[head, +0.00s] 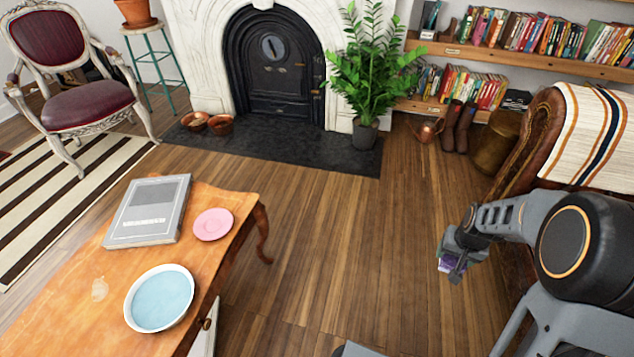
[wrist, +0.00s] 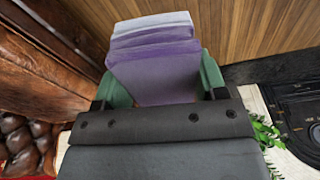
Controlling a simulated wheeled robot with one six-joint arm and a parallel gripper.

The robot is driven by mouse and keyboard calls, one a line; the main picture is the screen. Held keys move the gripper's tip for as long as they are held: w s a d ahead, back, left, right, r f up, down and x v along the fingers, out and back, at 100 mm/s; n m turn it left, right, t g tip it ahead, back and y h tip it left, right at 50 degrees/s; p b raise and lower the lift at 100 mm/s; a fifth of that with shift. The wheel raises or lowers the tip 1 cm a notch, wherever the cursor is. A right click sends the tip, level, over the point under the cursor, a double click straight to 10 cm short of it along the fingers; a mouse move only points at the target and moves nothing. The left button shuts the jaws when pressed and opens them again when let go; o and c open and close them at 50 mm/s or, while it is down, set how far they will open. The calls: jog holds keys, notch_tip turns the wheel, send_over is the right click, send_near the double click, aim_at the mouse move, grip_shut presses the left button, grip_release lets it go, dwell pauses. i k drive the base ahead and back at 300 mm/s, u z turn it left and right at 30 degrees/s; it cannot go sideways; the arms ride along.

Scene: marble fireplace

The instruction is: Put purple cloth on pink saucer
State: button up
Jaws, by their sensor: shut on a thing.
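The purple cloth (wrist: 155,62) is folded in layers and sits between the two green-tipped fingers of my gripper (wrist: 157,78) in the wrist view. In the head view the gripper (head: 453,268) is at the right, above the wooden floor, and a small bit of the purple cloth (head: 446,264) shows there. The gripper is shut on the cloth. The pink saucer (head: 213,224) lies flat and empty on the wooden table at the left, well apart from the gripper.
The wooden table (head: 110,267) also bears a grey book (head: 150,210) and a white-rimmed bowl (head: 160,298) with a light blue inside, both near the saucer. A brown leather sofa (head: 515,160) stands at the right. The floor (head: 340,240) between table and gripper is clear.

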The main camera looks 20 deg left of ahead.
aim_at(212, 224)
jog(key=i, duration=1.95)
jog(key=u, duration=4.15)
jog(key=i, duration=1)
